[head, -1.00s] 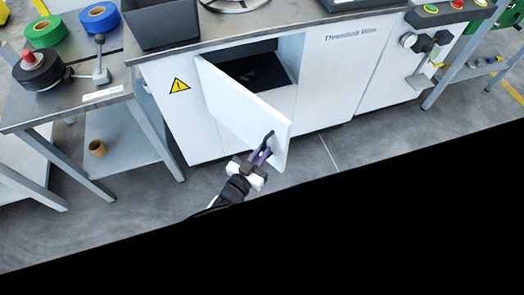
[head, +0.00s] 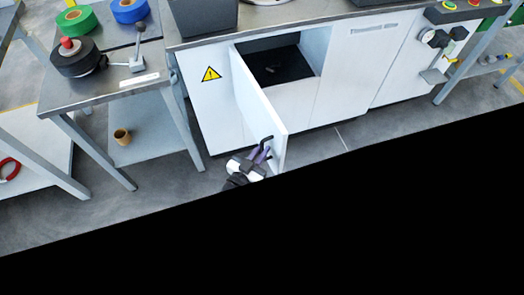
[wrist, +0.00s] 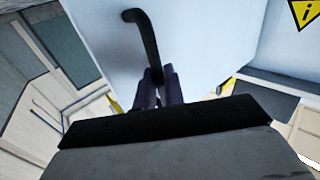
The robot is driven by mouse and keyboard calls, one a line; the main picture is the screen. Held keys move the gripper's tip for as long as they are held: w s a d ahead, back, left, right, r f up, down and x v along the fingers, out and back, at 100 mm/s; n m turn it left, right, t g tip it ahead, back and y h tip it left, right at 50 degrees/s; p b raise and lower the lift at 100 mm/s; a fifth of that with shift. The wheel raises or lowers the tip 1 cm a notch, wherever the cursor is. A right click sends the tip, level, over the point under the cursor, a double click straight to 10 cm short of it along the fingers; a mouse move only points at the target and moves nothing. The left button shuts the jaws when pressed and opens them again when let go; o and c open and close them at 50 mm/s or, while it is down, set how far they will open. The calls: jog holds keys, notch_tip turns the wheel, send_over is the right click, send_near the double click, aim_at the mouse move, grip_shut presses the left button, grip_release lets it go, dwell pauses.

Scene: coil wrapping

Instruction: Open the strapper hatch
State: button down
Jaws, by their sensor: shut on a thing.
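The strapper hatch (head: 259,108) is a white door hinged at its left side on the white cabinet (head: 212,105). It stands swung well outward, and the dark opening (head: 275,65) behind it shows. My gripper (head: 262,154) is at the hatch's free edge, shut on the dark handle (head: 266,141). In the wrist view the curved black handle (wrist: 145,35) runs down to my two purple fingers (wrist: 160,86), which close around its lower part. The white hatch panel (wrist: 200,45) fills the middle of that view. The exact contact of the fingertips is partly hidden.
A steel table (head: 105,85) with a green roll (head: 76,19), a blue roll (head: 129,10) and a black spool (head: 75,58) stands left of the cabinet. Bare floor (head: 310,150) lies in front of the cabinet.

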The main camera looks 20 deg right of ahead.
jog(key=shift+w+a+t, duration=0.3)
jog(key=shift+w+a, duration=0.1)
jog(key=shift+a, duration=0.4)
jog(key=c, duration=1.5)
grip_release()
jog(key=shift+w+f, duration=0.1)
jog(key=shift+d, duration=0.1)
jog(key=shift+s, duration=0.25)
